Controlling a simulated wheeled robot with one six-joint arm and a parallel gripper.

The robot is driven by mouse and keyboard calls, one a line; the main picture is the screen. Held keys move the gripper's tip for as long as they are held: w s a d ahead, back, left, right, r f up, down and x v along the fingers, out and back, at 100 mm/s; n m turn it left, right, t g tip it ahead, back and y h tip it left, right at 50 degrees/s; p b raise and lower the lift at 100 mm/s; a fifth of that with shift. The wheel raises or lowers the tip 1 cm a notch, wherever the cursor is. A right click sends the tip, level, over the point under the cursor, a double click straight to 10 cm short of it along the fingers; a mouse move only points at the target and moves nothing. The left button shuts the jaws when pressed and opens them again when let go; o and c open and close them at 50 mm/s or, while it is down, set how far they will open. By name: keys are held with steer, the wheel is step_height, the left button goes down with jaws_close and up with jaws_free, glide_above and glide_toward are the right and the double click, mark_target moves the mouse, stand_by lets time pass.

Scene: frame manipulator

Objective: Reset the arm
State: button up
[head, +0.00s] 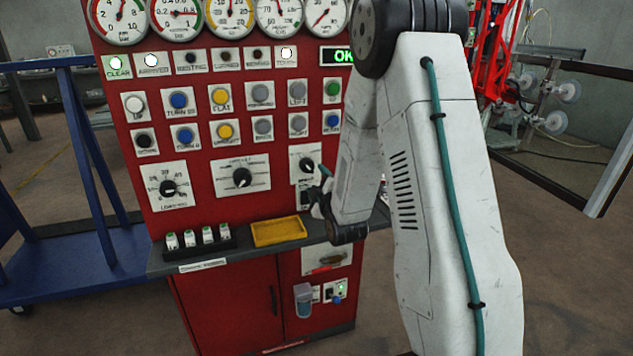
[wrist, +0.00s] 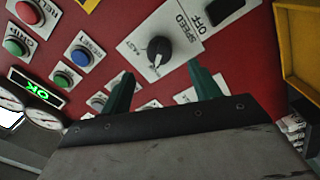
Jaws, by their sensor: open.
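My gripper (wrist: 163,86) shows two green fingers spread apart with nothing between them. In the wrist view they point at the red panel, just short of a black knob (wrist: 160,50) labelled SPEED. The fingers are too close in line with the panel to tell the gap. A blue button (wrist: 81,56), whose label seems to read RESET, lies left of the fingers. In the head view my gripper (head: 323,182) is small beside the SPEED knob (head: 306,164), partly hidden by my arm. A blue button (head: 332,121) sits above it. The green display (head: 338,56) reads OK.
The red console (head: 225,290) carries several gauges, buttons and knobs. Its shelf holds a yellow tray (head: 279,231) and a black rack (head: 200,245) with small white containers. A blue frame cart (head: 70,262) stands left. A red frame machine (head: 500,60) with suction cups stands right.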

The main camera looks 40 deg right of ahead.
stand_by(0.3)
step_height(320, 180, down, 9)
steer(key=s+m+g+y, duration=0.2)
steer(key=s+m+g, duration=0.15)
steer(key=g, duration=0.25)
steer(key=s+a+m+g+y, duration=0.1)
steer(key=s+a+m+g, duration=0.2)
steer(key=s+a+g, duration=0.25)
steer(key=s+a+r+m+g, duration=0.1)
steer(key=s+a+r, duration=0.3)
steer(key=s, duration=0.5)
steer(key=s+a+r+m+g+y, duration=0.1)
steer(key=s+a+r+g, duration=0.1)
steer(key=s+a+r, duration=0.3)
steer(key=s+a+r+m+g+y, duration=0.1)
steer(key=s+a+r, duration=0.4)
steer(key=s+r, duration=0.6)
steer(key=s, duration=0.3)
steer(key=shift+s+a+g, duration=0.25)
steer(key=shift+s+g, duration=0.1)
steer(key=shift+s, duration=0.05)
steer(key=shift+d, duration=0.1)
